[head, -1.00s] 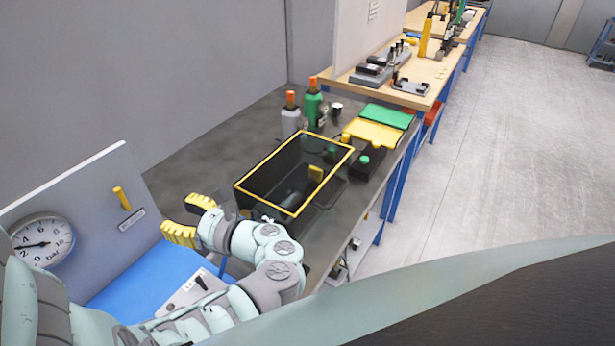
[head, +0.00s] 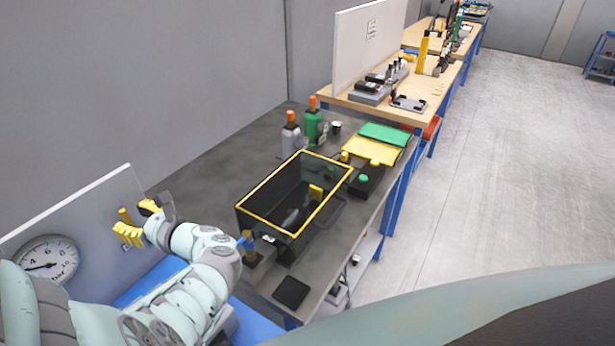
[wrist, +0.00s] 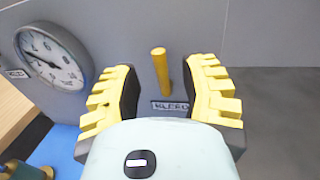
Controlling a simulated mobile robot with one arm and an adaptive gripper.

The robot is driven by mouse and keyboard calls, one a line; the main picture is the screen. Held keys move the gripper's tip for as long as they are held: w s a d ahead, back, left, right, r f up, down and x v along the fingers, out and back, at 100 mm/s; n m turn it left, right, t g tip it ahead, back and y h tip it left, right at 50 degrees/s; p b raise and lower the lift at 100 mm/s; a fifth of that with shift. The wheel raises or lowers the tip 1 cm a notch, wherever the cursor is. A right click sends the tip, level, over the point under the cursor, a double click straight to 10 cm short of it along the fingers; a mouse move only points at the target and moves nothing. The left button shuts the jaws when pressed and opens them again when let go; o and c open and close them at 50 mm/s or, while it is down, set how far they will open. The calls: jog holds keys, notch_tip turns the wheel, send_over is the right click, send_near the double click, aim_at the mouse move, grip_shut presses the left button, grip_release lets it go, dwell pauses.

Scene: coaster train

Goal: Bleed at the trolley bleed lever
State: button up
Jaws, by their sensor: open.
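The bleed lever is a yellow handle (wrist: 160,72) on a grey upright panel, standing almost upright with a small tilt. A label plate reading "BLEED" (wrist: 170,106) sits just below it. In the head view the lever (head: 125,216) shows just left of my fingers. My gripper (wrist: 164,88) is open, with its yellow ribbed fingers on either side of the lever in the wrist view. I cannot tell whether they touch it. In the head view my gripper (head: 138,222) is close in front of the panel (head: 85,222). A round pressure gauge (head: 48,262) is on the panel's left.
A black bin with a yellow rim (head: 268,182) stands on the dark bench to the right. Two orange-capped bottles (head: 312,125) stand behind it. Yellow and green cloths (head: 370,150) lie farther right. A blue surface (wrist: 68,150) lies below the panel.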

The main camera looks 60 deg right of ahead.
aim_at(125, 218)
jog(key=shift+x, duration=1.15)
jog(key=shift+c, duration=0.2)
grip_shut()
jog(key=shift+f, duration=0.1)
